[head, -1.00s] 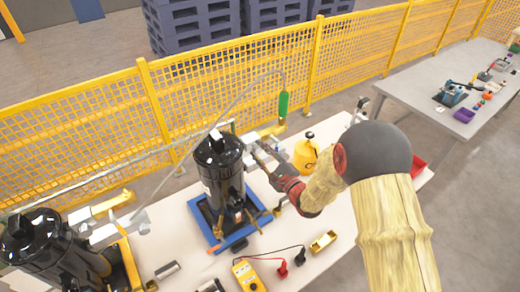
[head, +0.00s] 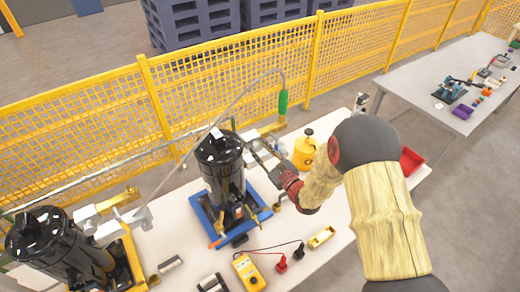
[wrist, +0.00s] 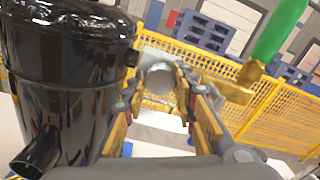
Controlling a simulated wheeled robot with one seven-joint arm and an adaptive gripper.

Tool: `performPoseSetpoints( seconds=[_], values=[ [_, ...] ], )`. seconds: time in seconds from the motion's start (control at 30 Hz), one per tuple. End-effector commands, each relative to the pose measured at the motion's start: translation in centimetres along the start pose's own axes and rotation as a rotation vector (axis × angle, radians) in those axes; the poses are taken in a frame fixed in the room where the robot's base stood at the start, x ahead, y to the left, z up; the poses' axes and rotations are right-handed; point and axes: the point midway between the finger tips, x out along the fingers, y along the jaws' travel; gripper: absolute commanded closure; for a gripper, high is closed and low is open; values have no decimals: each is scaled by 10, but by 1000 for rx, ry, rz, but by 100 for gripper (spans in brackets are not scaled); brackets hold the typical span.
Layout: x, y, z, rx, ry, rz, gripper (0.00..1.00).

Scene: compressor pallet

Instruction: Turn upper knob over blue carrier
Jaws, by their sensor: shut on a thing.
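The blue carrier (head: 202,219) lies on the white table and bears an upright black compressor (head: 222,170). The compressor also fills the left of the wrist view (wrist: 68,85). My gripper (head: 262,150) is beside the compressor's upper right side. In the wrist view my gripper (wrist: 161,98) has its two fingers on either side of a grey, rounded knob (wrist: 158,78) and is shut on it. In the head view the jaws largely hide this knob. How far it is turned cannot be told.
A brass fitting (wrist: 236,88) with a green handle (wrist: 279,32) is close to the right of my fingers. A second compressor (head: 60,245) stands left on a yellow carrier. A yellow can (head: 305,152), multimeter (head: 249,273) and leads are nearby. A yellow mesh fence (head: 230,85) runs behind.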

Motion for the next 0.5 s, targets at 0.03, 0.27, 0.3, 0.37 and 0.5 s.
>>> performPoseSetpoints(
  seconds=[0.03,0.27,0.3,0.37,0.5],
  values=[
    [-1,1,-2,3,3,1,98],
    [-1,1,-2,2,3,1,98],
    [-1,1,-2,1,3,1,71],
    [-1,1,-1,1,3,1,68],
    [0,0,-1,0,2,0,60]
  ],
)
